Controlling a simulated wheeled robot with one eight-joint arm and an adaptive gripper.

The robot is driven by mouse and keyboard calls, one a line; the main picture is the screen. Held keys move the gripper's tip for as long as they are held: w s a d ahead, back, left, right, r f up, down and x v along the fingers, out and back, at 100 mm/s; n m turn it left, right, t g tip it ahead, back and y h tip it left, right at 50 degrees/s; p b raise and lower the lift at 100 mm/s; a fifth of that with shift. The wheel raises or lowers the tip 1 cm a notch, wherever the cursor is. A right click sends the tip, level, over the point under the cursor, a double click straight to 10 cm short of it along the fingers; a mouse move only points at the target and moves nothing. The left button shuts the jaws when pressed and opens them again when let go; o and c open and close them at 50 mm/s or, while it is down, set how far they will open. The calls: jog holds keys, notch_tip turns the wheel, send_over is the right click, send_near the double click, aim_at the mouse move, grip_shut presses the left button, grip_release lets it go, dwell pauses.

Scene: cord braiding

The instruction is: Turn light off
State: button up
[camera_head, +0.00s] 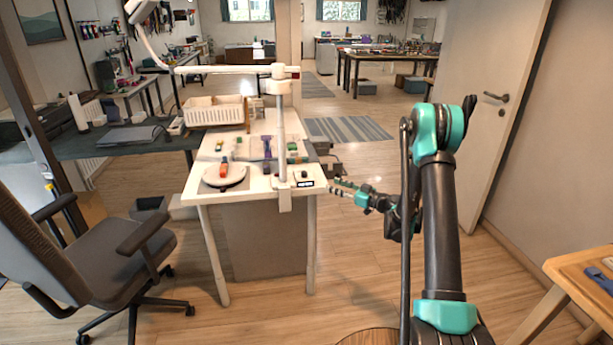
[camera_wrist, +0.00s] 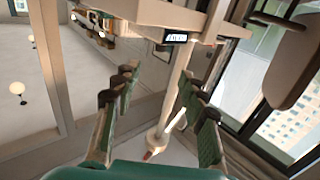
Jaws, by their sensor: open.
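A white desk lamp has its post (camera_head: 280,130) at the front right corner of the white table, and its long arm reaches left to the lamp head (camera_head: 140,10). A small control with a lit display (camera_head: 306,184) and a dark knob (camera_head: 304,174) sits by the post's foot. The display also shows in the wrist view (camera_wrist: 176,37), beyond the fingertips, beside the pale post (camera_wrist: 178,85). My gripper (camera_head: 336,187) is open and empty, right of the table corner, apart from the control. Its spread fingers show in the wrist view (camera_wrist: 158,80). I cannot tell whether the lamp is lit.
On the white table (camera_head: 262,183) are a round white disc (camera_head: 224,180), a white basket (camera_head: 214,111) and small coloured items. An office chair (camera_head: 100,240) stands left. A door (camera_head: 500,100) and a wooden table (camera_head: 585,275) are on the right.

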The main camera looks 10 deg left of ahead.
aim_at(307, 175)
jog(key=x, duration=1.6)
jog(key=shift+d, duration=0.1)
grip_shut()
